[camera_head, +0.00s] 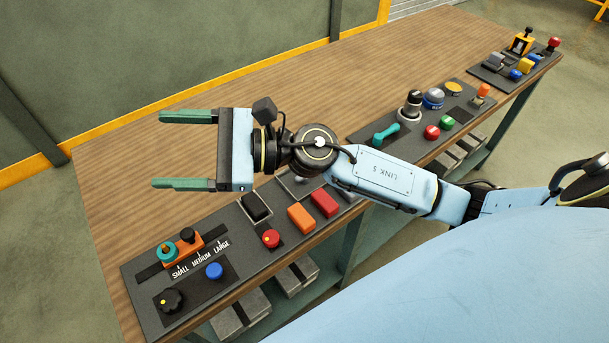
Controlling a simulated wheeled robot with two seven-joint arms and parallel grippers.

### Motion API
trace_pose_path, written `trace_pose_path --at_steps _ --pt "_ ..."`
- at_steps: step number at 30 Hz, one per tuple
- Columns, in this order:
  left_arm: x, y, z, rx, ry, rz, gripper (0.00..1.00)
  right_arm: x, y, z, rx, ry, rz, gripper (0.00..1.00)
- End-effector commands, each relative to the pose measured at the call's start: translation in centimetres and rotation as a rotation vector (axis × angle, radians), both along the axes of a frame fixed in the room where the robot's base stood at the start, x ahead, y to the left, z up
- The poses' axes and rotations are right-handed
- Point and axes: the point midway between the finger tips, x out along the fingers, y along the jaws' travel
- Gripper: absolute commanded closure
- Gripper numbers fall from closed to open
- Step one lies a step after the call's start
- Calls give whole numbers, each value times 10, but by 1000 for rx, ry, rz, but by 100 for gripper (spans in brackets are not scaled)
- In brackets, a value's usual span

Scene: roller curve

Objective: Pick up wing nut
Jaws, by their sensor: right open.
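My right gripper (160,151) is open and empty. Its two green fingers point left, apart from each other, above the left part of the wooden table (130,150). I cannot clearly make out a wing nut. A small teal lever-like piece (385,132) lies on the middle panel, beyond my right forearm. A round teal knob (167,252) sits on an orange block on the near left panel, below the gripper in the picture. My right arm hides part of the panels. My left gripper is not in view.
The near panel (135,283) carries a blue button (214,270), a black dial (170,299), a red knob (271,238) and orange and red rockers. Another control panel (490,78) stands at the far right. The table's back strip is clear.

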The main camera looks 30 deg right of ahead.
Motion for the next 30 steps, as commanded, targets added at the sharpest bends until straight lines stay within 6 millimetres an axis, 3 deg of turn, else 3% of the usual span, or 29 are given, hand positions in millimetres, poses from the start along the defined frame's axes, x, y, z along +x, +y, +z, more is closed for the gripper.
trace_pose_path --at_steps 2,5,8,10,15,18,21,25,30 --pt "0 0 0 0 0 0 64 -4 3 -28 -298 -227 101 22" --pt "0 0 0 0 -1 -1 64 -3 -15 -73 -674 -487 259 22" --pt "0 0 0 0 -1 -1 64 7 -58 -115 -1034 -691 442 22" --pt "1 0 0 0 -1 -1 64 17 -98 -135 -1259 -788 579 22" --pt "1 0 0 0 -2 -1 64 35 -193 -150 -1649 -871 887 22" --pt "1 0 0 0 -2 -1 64 39 -229 -148 -1768 -862 1010 22" --pt "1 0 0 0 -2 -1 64 41 -247 -148 -1823 -850 1077 22" --pt "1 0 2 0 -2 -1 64 42 -253 -164 -1835 -843 1102 22" --pt "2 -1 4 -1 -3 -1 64 46 -252 -197 -1833 -843 1100 22"
